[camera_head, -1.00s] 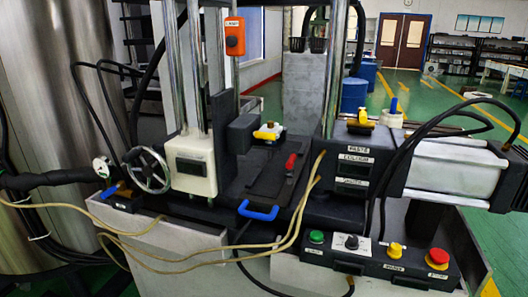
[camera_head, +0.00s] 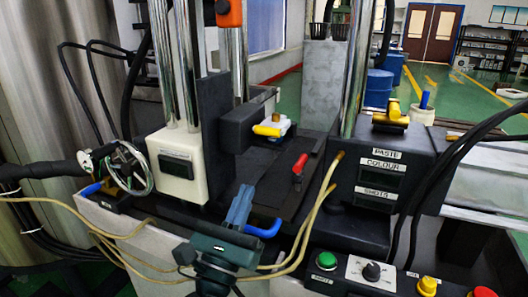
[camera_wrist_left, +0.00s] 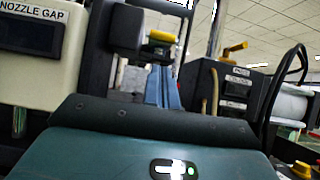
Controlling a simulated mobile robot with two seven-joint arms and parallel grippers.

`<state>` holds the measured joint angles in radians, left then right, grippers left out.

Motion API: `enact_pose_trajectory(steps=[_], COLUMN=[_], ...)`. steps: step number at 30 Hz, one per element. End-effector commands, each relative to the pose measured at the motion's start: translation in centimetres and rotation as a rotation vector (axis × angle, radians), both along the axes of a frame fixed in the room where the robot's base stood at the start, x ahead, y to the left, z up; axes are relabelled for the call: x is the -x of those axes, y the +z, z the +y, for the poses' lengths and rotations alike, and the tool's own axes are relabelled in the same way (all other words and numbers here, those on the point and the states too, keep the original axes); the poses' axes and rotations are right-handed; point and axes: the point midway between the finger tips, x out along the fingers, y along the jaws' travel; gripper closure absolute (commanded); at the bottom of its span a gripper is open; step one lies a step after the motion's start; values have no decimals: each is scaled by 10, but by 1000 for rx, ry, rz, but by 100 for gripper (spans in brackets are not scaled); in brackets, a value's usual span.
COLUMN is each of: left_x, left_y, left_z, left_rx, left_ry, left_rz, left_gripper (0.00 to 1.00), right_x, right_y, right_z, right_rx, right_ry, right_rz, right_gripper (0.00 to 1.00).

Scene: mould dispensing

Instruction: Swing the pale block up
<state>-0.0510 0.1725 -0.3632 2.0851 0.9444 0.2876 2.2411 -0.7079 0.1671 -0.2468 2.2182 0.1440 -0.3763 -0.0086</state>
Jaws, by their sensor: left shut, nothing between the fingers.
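A small pale block (camera_head: 283,121) with a yellow lever (camera_head: 268,130) sits at the end of a dark arm-like housing (camera_head: 238,128), above the dark bed (camera_head: 262,172). In the left wrist view the yellow lever (camera_wrist_left: 162,37) shows just above my fingertips. My left gripper (camera_head: 242,195) is shut and empty, pointing up and away, below and in front of the pale block and apart from it. Its blue-grey fingers (camera_wrist_left: 163,88) show in the left wrist view. In the head view it appears beside the blue handle (camera_head: 264,229); contact cannot be told. My right gripper is out of view.
A cream gauge box (camera_head: 176,166) and chrome posts (camera_head: 185,60) stand left. A dark labelled housing (camera_head: 380,165) stands right, with beige hoses (camera_head: 312,220) in front. A red-handled tool (camera_head: 299,168) lies on the bed. A button panel (camera_head: 370,272) is at lower right.

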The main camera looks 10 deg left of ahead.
Motion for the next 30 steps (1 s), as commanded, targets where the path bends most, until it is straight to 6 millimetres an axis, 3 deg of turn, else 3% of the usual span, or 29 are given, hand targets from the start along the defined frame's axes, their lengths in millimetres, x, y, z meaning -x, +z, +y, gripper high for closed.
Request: enact_pose_trajectory(steps=[8,21,30], left_x=[-7,-67,-82], left_y=[6,48,55], left_z=[-1,-13,-16], left_rx=[-3,-5,-5], left_ry=[2,3,2], left_rz=[-1,-1,1], left_gripper=[100,100,100], right_x=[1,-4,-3], right_y=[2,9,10], right_z=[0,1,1], right_rx=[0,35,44], right_ry=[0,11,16], right_rz=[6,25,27], right_gripper=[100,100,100])
